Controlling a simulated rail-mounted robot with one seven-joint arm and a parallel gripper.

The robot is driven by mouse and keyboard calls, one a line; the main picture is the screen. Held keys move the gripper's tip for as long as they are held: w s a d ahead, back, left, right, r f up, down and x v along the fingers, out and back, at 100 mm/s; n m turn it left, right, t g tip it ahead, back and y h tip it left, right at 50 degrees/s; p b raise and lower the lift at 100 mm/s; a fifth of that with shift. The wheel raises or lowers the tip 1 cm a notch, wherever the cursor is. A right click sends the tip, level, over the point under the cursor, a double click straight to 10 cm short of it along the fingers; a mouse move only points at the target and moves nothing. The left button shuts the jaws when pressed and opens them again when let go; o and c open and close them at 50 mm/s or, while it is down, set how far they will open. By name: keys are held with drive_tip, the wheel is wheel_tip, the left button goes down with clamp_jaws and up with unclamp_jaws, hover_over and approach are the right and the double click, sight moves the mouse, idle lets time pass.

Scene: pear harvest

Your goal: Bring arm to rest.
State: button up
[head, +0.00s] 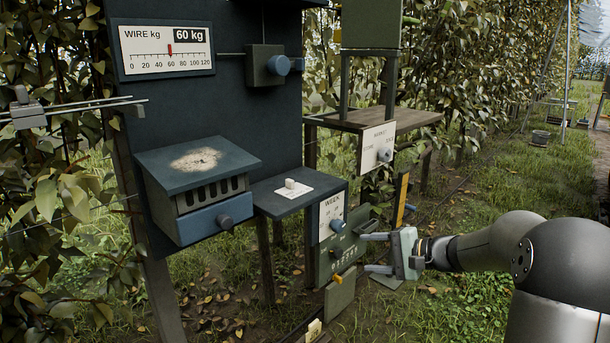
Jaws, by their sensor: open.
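My gripper (370,253) is at the right of centre, at the end of my arm, which reaches in from the right edge. Its two fingers point left and are spread apart, with nothing visible between them. The fingertips are close to a green panel (327,262) with a dark knob and an orange-tipped lever below. I cannot tell whether they touch it.
A WEEK dial (332,216) with a blue knob sits just above the fingers. A MARKET plate (378,146) hangs from a wooden table (415,117) behind. A dark board with a WIRE kg gauge (167,49) and a vented box (198,185) stand left. Grass lies open at right.

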drive_tip(key=s+a+r+n+g+h+p, duration=0.1)
drive_tip(key=s+a+r+n+g+p, duration=0.15)
drive_tip(key=s+a+r, duration=0.2)
drive_tip(key=s+a+r+n+g+h+p, duration=0.1)
drive_tip(key=s+a+r+g+h+p, duration=0.1)
drive_tip(key=s+a+r+p, duration=0.3)
drive_tip(key=s+d+r+n+g+h+p, duration=0.1)
drive_tip(key=s+r+n+h+p, duration=0.1)
drive_tip(key=s, duration=0.6)
drive_tip(key=s+d+r+n+g+h+p, duration=0.1)
drive_tip(key=s+r+n+h+p, duration=0.1)
drive_tip(key=s+p, duration=0.5)
drive_tip(key=s+d+r+n+g+h+p, duration=0.1)
drive_tip(key=s+h+p, duration=0.3)
drive_tip(key=s, duration=0.6)
drive_tip(key=shift+d+r+n+h, duration=0.3)
drive_tip(key=shift+d+r+n, duration=0.3)
drive_tip(key=shift+n, duration=0.25)
drive_tip(key=shift+a, duration=0.1)
